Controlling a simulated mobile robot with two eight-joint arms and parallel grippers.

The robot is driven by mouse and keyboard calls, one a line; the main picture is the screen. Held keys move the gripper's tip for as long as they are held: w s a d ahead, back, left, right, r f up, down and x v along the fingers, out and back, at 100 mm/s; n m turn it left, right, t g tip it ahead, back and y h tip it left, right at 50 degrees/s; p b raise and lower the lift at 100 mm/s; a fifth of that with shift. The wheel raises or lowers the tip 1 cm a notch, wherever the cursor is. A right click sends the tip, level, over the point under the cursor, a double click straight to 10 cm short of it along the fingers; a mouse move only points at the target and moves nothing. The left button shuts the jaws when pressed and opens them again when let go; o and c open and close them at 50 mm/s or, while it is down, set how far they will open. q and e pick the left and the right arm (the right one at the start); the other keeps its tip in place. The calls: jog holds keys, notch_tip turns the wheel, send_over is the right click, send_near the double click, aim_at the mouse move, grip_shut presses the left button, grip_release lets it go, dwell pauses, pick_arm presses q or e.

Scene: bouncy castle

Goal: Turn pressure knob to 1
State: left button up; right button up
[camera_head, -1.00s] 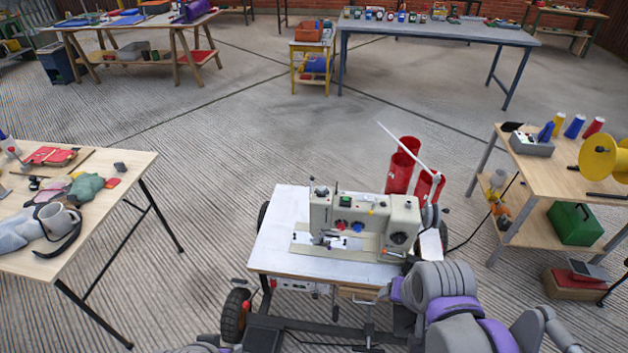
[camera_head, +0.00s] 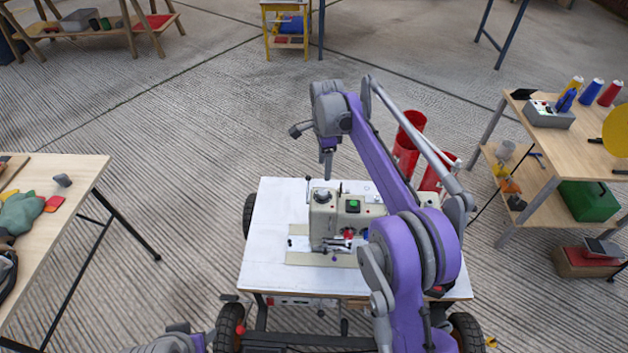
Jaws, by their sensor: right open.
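The cream sewing machine (camera_head: 340,226) stands on a white-topped wheeled table (camera_head: 268,225) in the middle. A dark round knob (camera_head: 322,196) shows at the top of its left end. Red and blue knobs sit lower on its front. I cannot tell which is the pressure knob, and no numbers are readable. My right arm arches over the machine and hides its right part. My right gripper (camera_head: 328,172) points down above the machine's left end, open and apart from it. Only a bit of my left arm shows at the bottom left edge; its gripper is out of view.
Red cylinders (camera_head: 406,146) stand behind the machine. A wooden bench (camera_head: 555,150) with thread cones and a grey box is at right, with a green case (camera_head: 588,201) below. Another table (camera_head: 75,180) is at left. Open floor lies between them.

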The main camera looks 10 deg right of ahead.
aim_at(324, 191)
notch_tip(324, 191, down, 11)
jog(key=shift+s+r+b, duration=0.1)
jog(key=shift+r+b, duration=0.05)
jog(key=shift+b, duration=0.45)
grip_shut()
